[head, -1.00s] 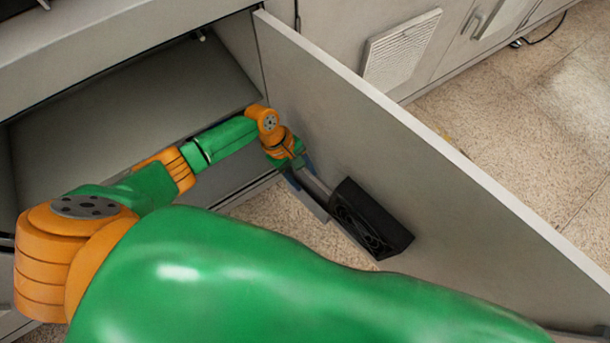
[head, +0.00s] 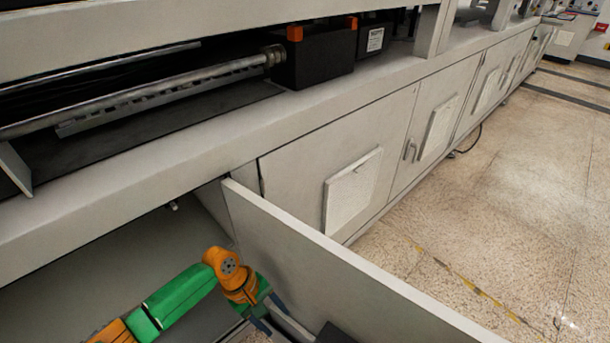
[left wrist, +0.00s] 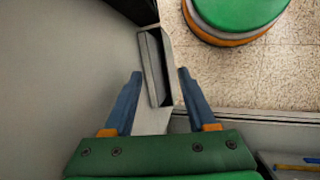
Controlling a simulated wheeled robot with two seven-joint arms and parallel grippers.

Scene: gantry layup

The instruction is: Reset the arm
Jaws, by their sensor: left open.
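My left arm, green and orange, reaches into the open cabinet in the head view. Its left gripper (head: 268,315) is by the inner face of the open cabinet door (head: 300,262). In the left wrist view the two blue fingers of the left gripper (left wrist: 160,73) are apart. A grey bracket-like part (left wrist: 156,66) shows between the fingertips; I cannot tell whether they touch it. The edge of a black box (head: 335,333) shows at the bottom of the head view, low beside the door. My right gripper is in neither view.
The grey cabinet front (head: 330,180) runs away to the upper right, with vented panels and handles. A rail and black motor-like block (head: 312,62) lie above it. The open door stands as a wall beside my left arm. The speckled floor (head: 440,230) to the right is clear.

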